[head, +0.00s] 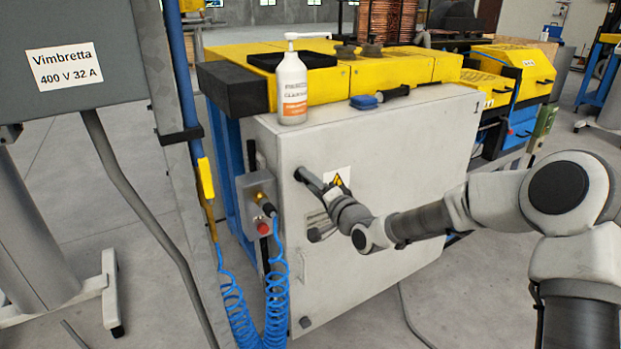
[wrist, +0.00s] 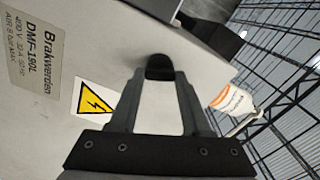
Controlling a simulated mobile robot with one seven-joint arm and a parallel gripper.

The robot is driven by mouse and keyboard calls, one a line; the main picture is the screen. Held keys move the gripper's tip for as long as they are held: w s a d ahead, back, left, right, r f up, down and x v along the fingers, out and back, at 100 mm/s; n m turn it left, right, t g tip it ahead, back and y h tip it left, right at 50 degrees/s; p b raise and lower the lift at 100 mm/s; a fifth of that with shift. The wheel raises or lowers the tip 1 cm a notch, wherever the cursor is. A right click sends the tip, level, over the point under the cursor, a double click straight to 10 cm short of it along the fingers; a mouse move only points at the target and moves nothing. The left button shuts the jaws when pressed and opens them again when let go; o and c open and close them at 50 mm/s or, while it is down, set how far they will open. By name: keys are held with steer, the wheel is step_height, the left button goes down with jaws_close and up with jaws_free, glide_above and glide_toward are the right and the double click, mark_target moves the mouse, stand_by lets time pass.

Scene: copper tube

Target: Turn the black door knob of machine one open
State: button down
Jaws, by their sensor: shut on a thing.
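Machine one is the pale grey cabinet (head: 420,150) marked "1" at its upper right. The black door knob (head: 299,174) is at the upper left of its front door. My gripper (head: 310,182) reaches it from the right, and its fingers partly hide it. In the wrist view the knob (wrist: 159,68) shows as a dark rounded end between the two fingertips of my gripper (wrist: 160,82). The fingers are shut on it, one on each side. How far the knob is turned cannot be told. The door looks flush with the cabinet.
A grey box with a red button (head: 263,227) and a coiled blue hose (head: 275,290) are at the left side. Open floor lies at the front right.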

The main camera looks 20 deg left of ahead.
steer(key=shift+m+p, duration=0.45)
steer(key=shift+m, duration=1.65)
steer(key=shift+c, duration=1.8)
jaws_free()
steer(key=p+v, duration=0.2)
steer(key=v, duration=1.5)
steer(key=shift+s, duration=0.25)
steer(key=shift+d, duration=0.1)
